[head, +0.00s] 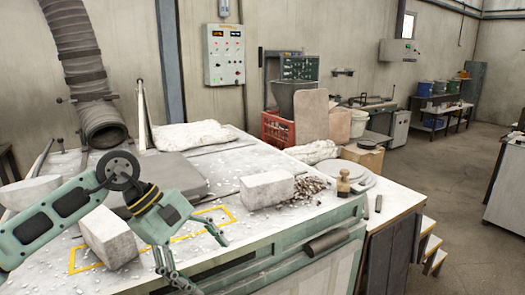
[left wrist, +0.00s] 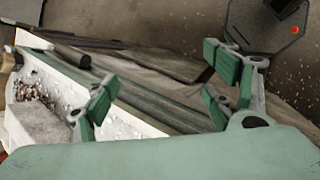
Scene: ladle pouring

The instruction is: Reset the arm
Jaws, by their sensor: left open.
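My left arm comes in from the left in the head view. Its green gripper (head: 203,262) hangs over the front edge of the worktable (head: 335,215), fingers pointing down and apart. The gripper is open with nothing between its fingers. In the left wrist view the gripper's green finger pads (left wrist: 165,98) are spread wide, with the table's edge and the floor beyond them. My right gripper is in neither view.
A white block (head: 108,238) stands beside my left gripper inside a yellow outline. Another white block (head: 267,189) sits near rubble (head: 308,190). A brass-coloured weight (head: 343,182) and round plates (head: 352,170) lie farther right. Open floor (head: 460,170) lies beyond.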

